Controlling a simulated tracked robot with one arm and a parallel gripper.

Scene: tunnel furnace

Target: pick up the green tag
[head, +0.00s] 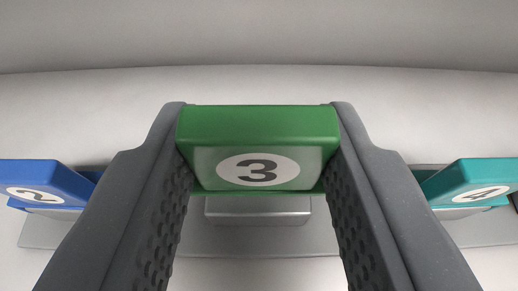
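The green tag (258,122) is a block with a white oval bearing a black number 3. It is in the middle of the head view, between the two dark grey fingers of my gripper (258,150). The fingers reach along its left and right sides and appear to touch both. A silver-grey block (258,211) shows just below the tag in the picture; whether the tag rests on it or is clear of it, I cannot tell.
A blue tag (45,182) with a number 2 is at the left, and a teal tag (475,184) with a number 4 is at the right, each close beyond a finger. A grey base strip (258,240) runs below. A pale curved wall is behind.

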